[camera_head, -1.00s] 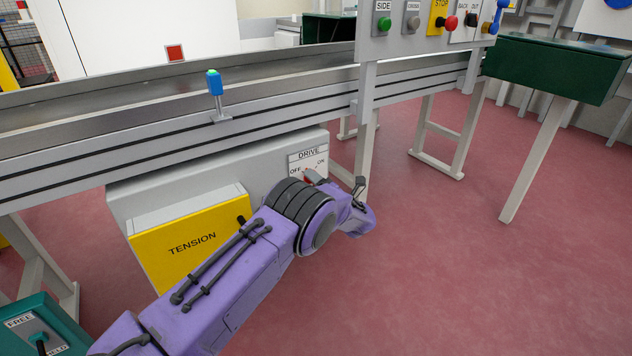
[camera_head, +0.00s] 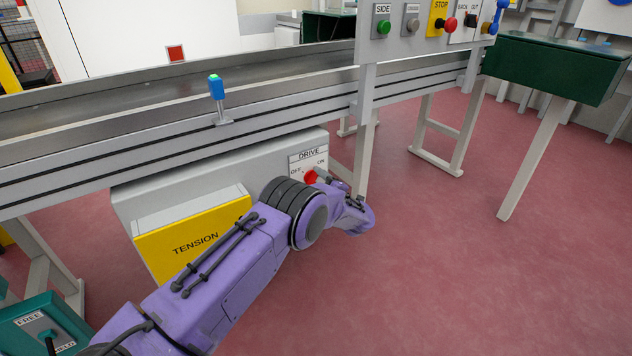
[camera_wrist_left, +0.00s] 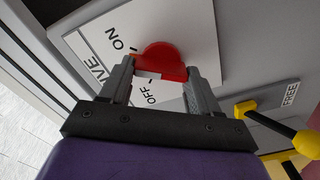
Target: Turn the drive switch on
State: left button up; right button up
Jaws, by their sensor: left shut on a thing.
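The drive switch is a red knob (camera_head: 310,177) on a white plate (camera_head: 321,159) marked DRIVE, OFF and ON, on the grey box under the conveyor. In the left wrist view the red knob (camera_wrist_left: 163,58) sits between the two fingers of my left gripper (camera_wrist_left: 161,80), which is shut on it. The ON and OFF marks show beside the knob there; I cannot tell exactly which one it points at. In the head view my left gripper (camera_head: 322,180) is at the plate, partly hidden by my purple wrist. My right gripper is not in view.
A yellow TENSION box (camera_head: 190,242) stands left of the switch, behind my forearm. A conveyor rail (camera_head: 150,150) runs above, with a leg (camera_head: 363,140) just right of the plate. In the left wrist view a yellow-and-black lever (camera_wrist_left: 275,122) is near the right finger.

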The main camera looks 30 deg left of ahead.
pick_arm(q)
jog(key=shift+w+a+r+m, duration=0.1)
jog(key=shift+r+m, duration=0.05)
jog(key=shift+m, duration=0.45)
jog(key=shift+a+r+m, duration=0.1)
jog(key=shift+r+m, duration=0.05)
jog(key=shift+m, duration=0.45)
jog(key=o, duration=0.9)
jog(key=shift+o, duration=0.8)
jog(key=shift+a, duration=0.1)
jog(key=shift+d+f, duration=0.15)
jog(key=shift+d, duration=0.15)
jog(key=p+v, duration=0.3)
jog(key=v, duration=0.7)
jog(key=shift+f, duration=0.1)
